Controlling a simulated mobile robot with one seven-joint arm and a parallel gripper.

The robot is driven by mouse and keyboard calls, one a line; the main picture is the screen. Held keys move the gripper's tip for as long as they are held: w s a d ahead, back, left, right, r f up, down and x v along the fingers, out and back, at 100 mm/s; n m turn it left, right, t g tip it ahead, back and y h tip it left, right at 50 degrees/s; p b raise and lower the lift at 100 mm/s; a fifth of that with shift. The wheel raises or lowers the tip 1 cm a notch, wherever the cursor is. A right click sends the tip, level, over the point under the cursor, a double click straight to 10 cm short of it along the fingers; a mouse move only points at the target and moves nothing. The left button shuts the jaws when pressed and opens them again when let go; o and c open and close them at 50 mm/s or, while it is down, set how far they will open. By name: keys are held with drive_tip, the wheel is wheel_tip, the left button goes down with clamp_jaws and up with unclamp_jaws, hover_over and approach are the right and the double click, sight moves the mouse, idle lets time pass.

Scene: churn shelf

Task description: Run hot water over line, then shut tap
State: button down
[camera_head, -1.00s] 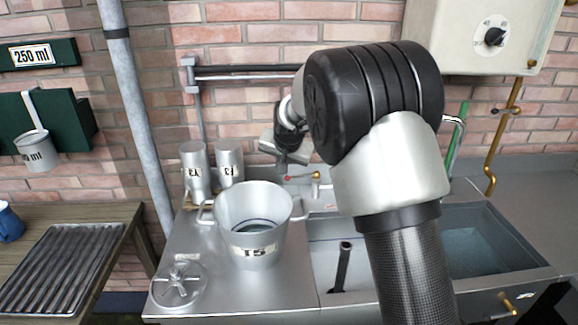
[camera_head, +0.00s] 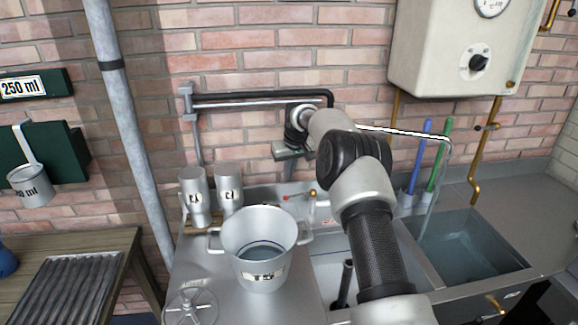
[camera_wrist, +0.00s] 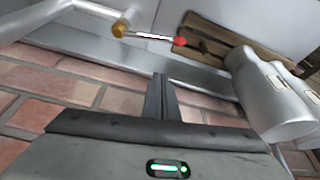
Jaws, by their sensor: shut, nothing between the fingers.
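A small tap with a red-tipped lever (camera_head: 286,197) and a brass body (camera_head: 312,196) sits at the back of the sink, behind the pail. In the wrist view the red tip (camera_wrist: 180,41) and a brass knob (camera_wrist: 120,28) show near the top. A metal pail (camera_head: 262,275) with two handles and a number label stands left of the sink; a dark ring and bluish surface show inside. A thin spout (camera_head: 405,133) reaches right and bends down over the right basin; I cannot tell whether water runs. My gripper (camera_wrist: 160,95) is shut and empty, at the wall above the tap, apart from it.
A black-wrapped pipe (camera_head: 260,98) runs along the brick wall behind my gripper. Two metal cans (camera_head: 195,195) stand left of the tap. A white heater (camera_head: 445,55) with a dial hangs upper right. The right basin (camera_head: 470,250) holds water.

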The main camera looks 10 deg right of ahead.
drive_tip(key=shift+s+d+f+p, duration=0.1)
drive_tip(key=shift+s+f, duration=0.35)
drive_tip(key=shift+f, duration=0.25)
drive_tip(key=shift+s+d+f+p, duration=0.1)
drive_tip(key=shift+s+f, duration=0.3)
drive_tip(key=shift+f, duration=0.3)
drive_tip(key=shift+s+f+p, duration=0.1)
drive_tip(key=shift+s+f, duration=0.35)
drive_tip(key=shift+f, duration=0.25)
